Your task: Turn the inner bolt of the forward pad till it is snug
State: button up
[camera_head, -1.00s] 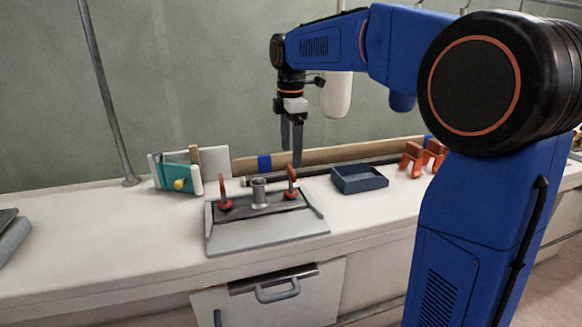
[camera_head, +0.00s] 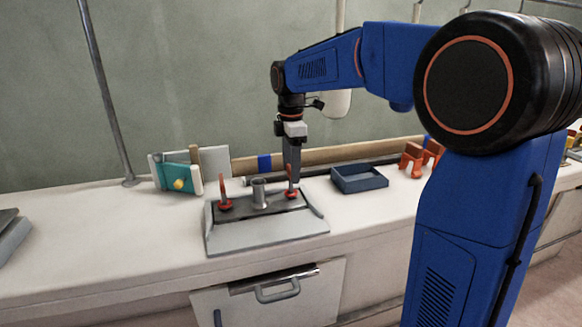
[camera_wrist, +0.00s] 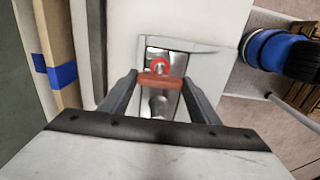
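The pad is a grey sloped plate (camera_head: 265,233) on the white counter, with a dark top strip. Two bolts with red handles stand on it, one at left (camera_head: 225,195) and one at right (camera_head: 291,193), with a grey metal post (camera_head: 259,193) between them. My gripper (camera_head: 292,181) points down over the right bolt. In the wrist view the fingers of my gripper (camera_wrist: 160,79) are apart, one on each side of that bolt's red bar (camera_wrist: 160,82). I cannot tell whether they touch it. The fingers partly hide the bolt in the head view.
A blue-grey tray (camera_head: 360,182) lies right of the pad, with orange brackets (camera_head: 411,158) beyond it. A teal block with a yellow knob (camera_head: 179,184) stands at left. A wooden bar with a blue band (camera_head: 264,163) runs along the wall.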

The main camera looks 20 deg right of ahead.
jog(key=shift+m, duration=0.4)
jog(key=m, duration=0.9)
jog(key=shift+r, duration=0.1)
jog(key=m, duration=0.9)
jog(key=shift+m, duration=0.4)
jog(key=o, duration=1)
jog(key=shift+o, duration=0.2)
